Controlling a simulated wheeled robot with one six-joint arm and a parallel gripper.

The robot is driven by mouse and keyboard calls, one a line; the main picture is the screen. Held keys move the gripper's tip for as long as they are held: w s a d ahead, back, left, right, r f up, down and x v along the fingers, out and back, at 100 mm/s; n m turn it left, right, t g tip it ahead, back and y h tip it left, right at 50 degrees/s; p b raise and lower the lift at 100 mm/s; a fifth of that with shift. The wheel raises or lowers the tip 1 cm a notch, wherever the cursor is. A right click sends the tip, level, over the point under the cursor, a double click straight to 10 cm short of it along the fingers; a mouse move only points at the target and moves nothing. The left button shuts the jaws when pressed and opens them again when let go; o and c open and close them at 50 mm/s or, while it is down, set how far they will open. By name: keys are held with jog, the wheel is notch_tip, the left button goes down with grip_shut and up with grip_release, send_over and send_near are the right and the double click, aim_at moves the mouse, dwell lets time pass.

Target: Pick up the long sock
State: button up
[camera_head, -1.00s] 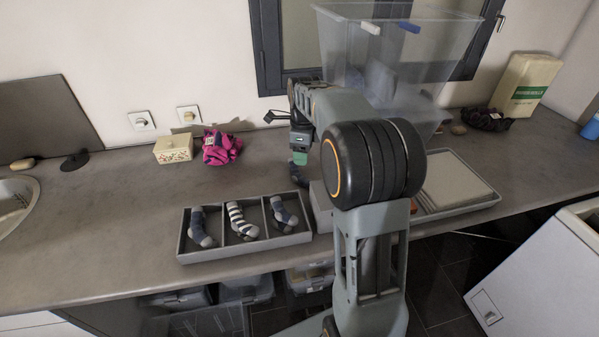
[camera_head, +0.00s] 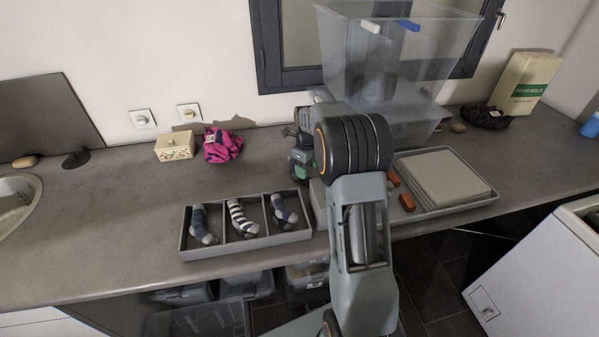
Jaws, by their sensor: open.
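A grey tray (camera_head: 184,244) with three compartments stands at the counter's front edge, one sock in each. The left sock (camera_head: 200,224) is dark blue and grey. The middle sock (camera_head: 240,216) is striped black and white and looks the longest. My gripper (camera_head: 300,174) is above the counter, behind the tray's right end and apart from the socks. It is open and partly hidden by my arm; I see nothing held in it.
A clear plastic bin (camera_head: 398,60) stands at the back. A tray of flat pale sheets (camera_head: 446,180) lies to the right, with orange blocks (camera_head: 407,202) beside them. A floral box (camera_head: 174,146) and a pink cloth bundle (camera_head: 222,146) sit back left. The counter's left-middle is clear.

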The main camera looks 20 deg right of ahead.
jog(key=shift+f+p, duration=0.5)
jog(key=shift+f, duration=2)
jog(key=c, duration=1)
